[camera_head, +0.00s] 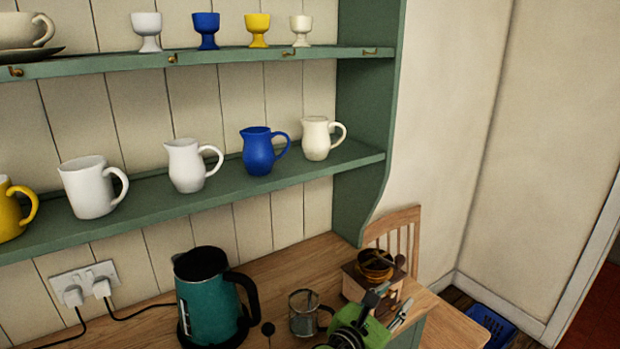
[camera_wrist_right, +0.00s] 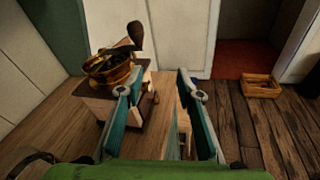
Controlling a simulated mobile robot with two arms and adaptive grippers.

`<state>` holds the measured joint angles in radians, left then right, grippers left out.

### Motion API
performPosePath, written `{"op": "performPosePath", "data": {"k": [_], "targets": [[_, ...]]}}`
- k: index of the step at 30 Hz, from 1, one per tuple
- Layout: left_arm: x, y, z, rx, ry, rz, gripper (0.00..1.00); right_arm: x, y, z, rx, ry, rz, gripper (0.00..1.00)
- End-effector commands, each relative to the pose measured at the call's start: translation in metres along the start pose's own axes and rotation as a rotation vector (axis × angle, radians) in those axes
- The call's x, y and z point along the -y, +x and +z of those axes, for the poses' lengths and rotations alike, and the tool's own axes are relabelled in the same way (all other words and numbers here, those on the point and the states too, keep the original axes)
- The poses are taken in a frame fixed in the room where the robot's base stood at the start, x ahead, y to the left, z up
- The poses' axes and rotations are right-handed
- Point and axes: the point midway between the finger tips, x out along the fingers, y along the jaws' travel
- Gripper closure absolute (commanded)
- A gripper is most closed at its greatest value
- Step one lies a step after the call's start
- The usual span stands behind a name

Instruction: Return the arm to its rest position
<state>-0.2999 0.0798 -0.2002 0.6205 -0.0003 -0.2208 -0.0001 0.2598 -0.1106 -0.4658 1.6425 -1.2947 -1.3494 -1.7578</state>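My right gripper (camera_head: 391,304) shows at the bottom of the head view, on a green wrist, low over the right end of the wooden worktop (camera_head: 300,258). In the right wrist view, its two teal fingers (camera_wrist_right: 160,84) stand apart with nothing between them. A coffee grinder (camera_head: 374,268) with a brass bowl and wooden base stands just beyond the gripper; in the wrist view the grinder (camera_wrist_right: 108,72) is left of and partly behind the left finger. I cannot tell whether they touch. My left gripper is not in view.
A glass jug (camera_head: 303,315) stands close left of my right wrist, and a teal kettle (camera_head: 208,298) further left. Green shelves (camera_head: 225,196) with jugs and egg cups hang above. A wooden chair (camera_head: 400,232) and blue crate (camera_head: 494,326) are right; a wooden box (camera_wrist_right: 261,86) lies on the floor.

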Motion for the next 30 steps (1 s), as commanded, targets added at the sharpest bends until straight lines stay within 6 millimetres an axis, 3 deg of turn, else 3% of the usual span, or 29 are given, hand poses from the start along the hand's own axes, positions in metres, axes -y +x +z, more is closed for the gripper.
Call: {"op": "performPosePath", "data": {"k": [1, 6, 12, 18, 30], "targets": [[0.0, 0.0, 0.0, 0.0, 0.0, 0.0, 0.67, 0.025, 0.0, -0.023, -0.077, 0.104, -0.03, 0.67], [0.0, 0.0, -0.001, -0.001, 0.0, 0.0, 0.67, 0.106, -0.018, -0.096, -0.344, 0.568, -0.192, 0.67], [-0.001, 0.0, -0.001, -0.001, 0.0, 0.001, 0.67, 0.184, -0.069, -0.152, -0.568, 1.088, -0.489, 0.67], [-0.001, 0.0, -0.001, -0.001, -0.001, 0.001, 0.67, 0.23, -0.126, -0.171, -0.679, 1.462, -0.795, 0.67], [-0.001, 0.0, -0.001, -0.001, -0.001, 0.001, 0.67, 0.268, -0.205, -0.166, -0.728, 1.813, -1.225, 0.67]]}}
